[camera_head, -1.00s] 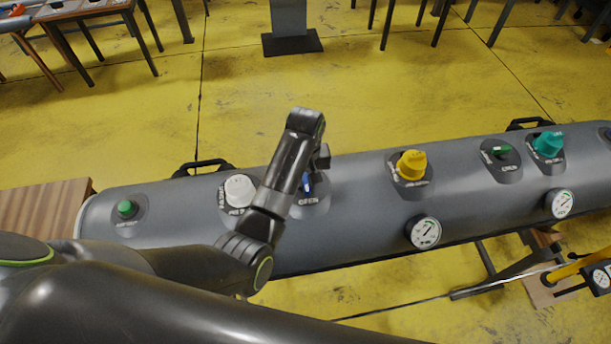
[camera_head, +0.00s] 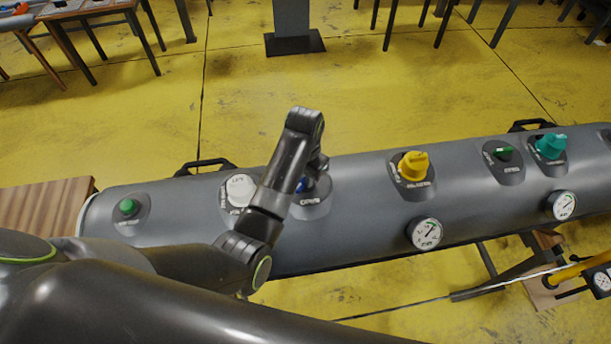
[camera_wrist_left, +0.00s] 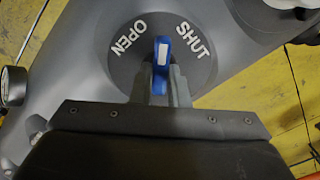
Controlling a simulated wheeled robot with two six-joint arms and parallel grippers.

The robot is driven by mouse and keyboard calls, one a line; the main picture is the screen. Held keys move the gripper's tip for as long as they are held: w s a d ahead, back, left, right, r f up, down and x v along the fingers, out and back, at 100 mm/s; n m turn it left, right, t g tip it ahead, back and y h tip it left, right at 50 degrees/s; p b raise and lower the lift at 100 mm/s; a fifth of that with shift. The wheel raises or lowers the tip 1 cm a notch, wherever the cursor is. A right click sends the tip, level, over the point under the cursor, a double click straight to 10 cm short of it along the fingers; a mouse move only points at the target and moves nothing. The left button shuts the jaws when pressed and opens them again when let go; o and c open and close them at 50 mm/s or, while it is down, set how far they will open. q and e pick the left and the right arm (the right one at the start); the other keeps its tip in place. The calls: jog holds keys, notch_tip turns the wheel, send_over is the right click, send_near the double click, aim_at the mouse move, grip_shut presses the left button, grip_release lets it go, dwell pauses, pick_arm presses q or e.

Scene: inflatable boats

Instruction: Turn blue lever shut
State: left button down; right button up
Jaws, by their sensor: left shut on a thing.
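The blue lever (camera_wrist_left: 161,62) sits on a round dark plate (camera_wrist_left: 128,70) with white OPEN on its left and SHUT on its right in the left wrist view. The lever points up between the two words. My left gripper (camera_wrist_left: 161,84) is shut on the lever, with a finger on each side. In the head view, the left gripper (camera_head: 318,167) is over the grey tube, and only a little of the blue lever (camera_head: 301,185) shows beside it. My right gripper is not in view.
The grey tube (camera_head: 360,215) also carries a white cap (camera_head: 240,188), a yellow cap (camera_head: 413,166), a teal cap (camera_head: 550,146), green levers and round gauges (camera_head: 426,233). Black handles (camera_head: 205,166) stand along its far edge. Yellow floor lies open beyond.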

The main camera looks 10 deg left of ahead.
pick_arm(q)
jog(key=m, duration=0.4)
jog(key=shift+w+a+m, duration=0.1)
jog(key=shift+w+m, duration=0.05)
jog(key=shift+m, duration=0.15)
jog(key=shift+w+a+m, duration=0.1)
jog(key=shift+m, duration=1.8)
jog(key=c, duration=1.4)
grip_release()
jog(key=shift+r, duration=0.1)
